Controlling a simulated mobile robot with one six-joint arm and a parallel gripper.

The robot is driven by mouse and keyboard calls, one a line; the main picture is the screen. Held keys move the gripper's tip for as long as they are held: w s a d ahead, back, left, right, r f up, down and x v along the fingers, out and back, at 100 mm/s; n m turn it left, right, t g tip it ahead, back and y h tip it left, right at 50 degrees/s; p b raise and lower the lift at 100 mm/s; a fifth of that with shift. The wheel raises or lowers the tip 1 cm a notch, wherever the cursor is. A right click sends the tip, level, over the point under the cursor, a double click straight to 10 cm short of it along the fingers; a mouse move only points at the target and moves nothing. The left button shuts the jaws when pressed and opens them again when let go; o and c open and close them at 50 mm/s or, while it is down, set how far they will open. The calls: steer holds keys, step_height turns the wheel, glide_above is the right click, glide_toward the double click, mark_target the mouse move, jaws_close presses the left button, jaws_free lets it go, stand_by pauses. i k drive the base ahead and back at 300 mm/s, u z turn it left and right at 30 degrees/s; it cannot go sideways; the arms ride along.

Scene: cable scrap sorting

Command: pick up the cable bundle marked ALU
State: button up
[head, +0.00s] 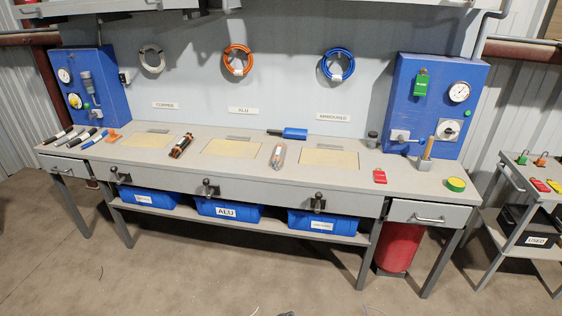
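Two short cable bundles lie on the bench top in the head view. One dark bundle with orange-brown parts (181,146) lies left of centre, between two pale plates. One grey bundle with some orange (278,156) lies right of it, between the middle and right plates. I cannot read a mark on either bundle. An ALU sign (243,110) is on the back wall, below an orange cable coil (228,62) with a white tag. A blue ALU bin (245,213) stands on the shelf below. My gripper is not in view.
The long grey bench (345,178) has several front handles. A grey coil (143,60) and a blue coil (325,64) hang on the wall. The floor (180,270) in front is largely clear.

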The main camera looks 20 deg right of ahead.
mark_target(276, 162)
steer(key=z, duration=1)
steer(key=k, duration=0.15)
steer(key=u, duration=2.35)
steer(key=i, duration=1.95)
steer(key=z, duration=0.2)
